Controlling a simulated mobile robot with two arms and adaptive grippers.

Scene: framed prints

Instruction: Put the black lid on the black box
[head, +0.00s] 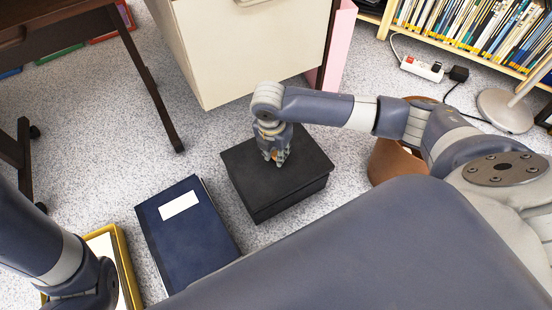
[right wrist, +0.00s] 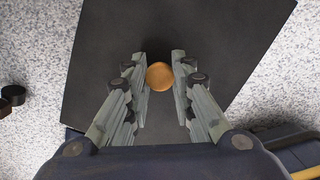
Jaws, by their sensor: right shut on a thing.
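The black lid (head: 245,172) lies over the black box (head: 292,202), covering its top. Only the box's front sides show below the lid, and I cannot tell whether the lid is fully seated. In the right wrist view the lid (right wrist: 200,30) has a round orange-brown knob (right wrist: 160,76). My right gripper (head: 276,160) points down at the middle of the lid. Its fingers (right wrist: 160,80) are closed around the knob, one on each side. My left arm comes in at the lower left, but its gripper is out of view.
A cream cabinet (head: 240,50) stands behind the box. A brown bin (head: 382,163) is to the right, partly behind my right arm. Speckled floor surrounds the box.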

